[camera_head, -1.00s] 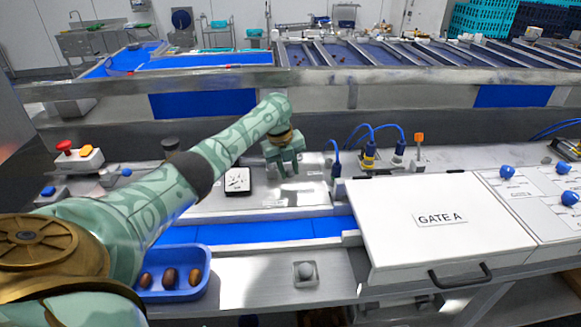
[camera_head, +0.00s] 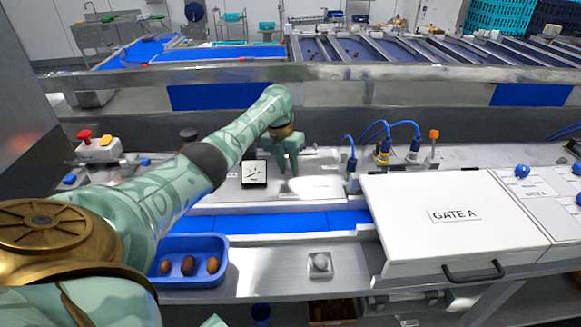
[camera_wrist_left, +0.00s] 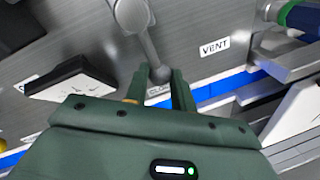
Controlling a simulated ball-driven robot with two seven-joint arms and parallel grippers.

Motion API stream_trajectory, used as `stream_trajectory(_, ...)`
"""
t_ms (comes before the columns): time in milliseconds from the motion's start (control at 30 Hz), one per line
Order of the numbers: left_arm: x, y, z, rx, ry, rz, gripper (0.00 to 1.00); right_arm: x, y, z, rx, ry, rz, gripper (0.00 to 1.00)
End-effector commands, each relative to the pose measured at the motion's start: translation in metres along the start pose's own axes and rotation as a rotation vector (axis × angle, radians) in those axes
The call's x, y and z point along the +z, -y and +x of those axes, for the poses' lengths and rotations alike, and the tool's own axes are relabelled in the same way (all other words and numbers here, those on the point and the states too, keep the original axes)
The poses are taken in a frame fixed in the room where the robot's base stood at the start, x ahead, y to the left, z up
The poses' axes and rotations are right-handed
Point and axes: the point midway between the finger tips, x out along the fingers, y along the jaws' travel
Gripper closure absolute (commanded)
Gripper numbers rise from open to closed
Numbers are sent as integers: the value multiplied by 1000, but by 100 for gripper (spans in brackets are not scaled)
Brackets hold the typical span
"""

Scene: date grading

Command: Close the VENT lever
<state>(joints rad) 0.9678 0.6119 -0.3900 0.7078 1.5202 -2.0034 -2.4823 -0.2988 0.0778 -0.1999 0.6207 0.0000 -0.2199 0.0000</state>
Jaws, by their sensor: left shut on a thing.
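The VENT lever (camera_wrist_left: 148,42) is a grey metal arm with a round pivot at the top of the left wrist view. Its knobbed end sits between the two green fingers of my left gripper (camera_wrist_left: 160,80), which is shut on it. The VENT label (camera_wrist_left: 214,47) is on the steel panel to the right of the lever. In the head view my left gripper (camera_head: 288,170) points down at the back panel, right of a square dial gauge (camera_head: 254,174), and hides the lever there. My right gripper is not in view.
A blue tray (camera_head: 190,280) with several dates stands at the front left. The white GATE A cover (camera_head: 440,190) with a black handle is on the right. Blue cables and valves (camera_head: 383,150) stand right of my gripper. A red button box (camera_head: 98,148) is at left.

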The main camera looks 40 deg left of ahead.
Motion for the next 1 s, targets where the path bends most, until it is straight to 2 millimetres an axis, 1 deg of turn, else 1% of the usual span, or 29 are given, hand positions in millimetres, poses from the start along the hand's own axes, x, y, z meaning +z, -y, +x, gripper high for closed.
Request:
stream_trajectory(33, 2, 0, -4, -3, 8, 15, 100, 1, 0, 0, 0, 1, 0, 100)
stream_trajectory(300, 2, -1, -5, -3, 1, 58, 100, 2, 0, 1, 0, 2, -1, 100)
stream_trajectory(667, 2, -1, -6, -2, 1, 61, 100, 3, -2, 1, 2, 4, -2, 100)
stream_trajectory(700, 2, -1, -6, -2, 1, 61, 67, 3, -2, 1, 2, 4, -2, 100)
stream_trajectory(733, 2, -1, -6, -2, 0, 61, 58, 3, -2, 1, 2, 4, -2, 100)
stream_trajectory(767, 2, -2, -5, -1, 0, 61, 54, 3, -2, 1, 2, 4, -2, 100)
stream_trajectory(1000, 0, -2, -3, -1, -6, 59, 54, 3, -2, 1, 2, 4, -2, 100)
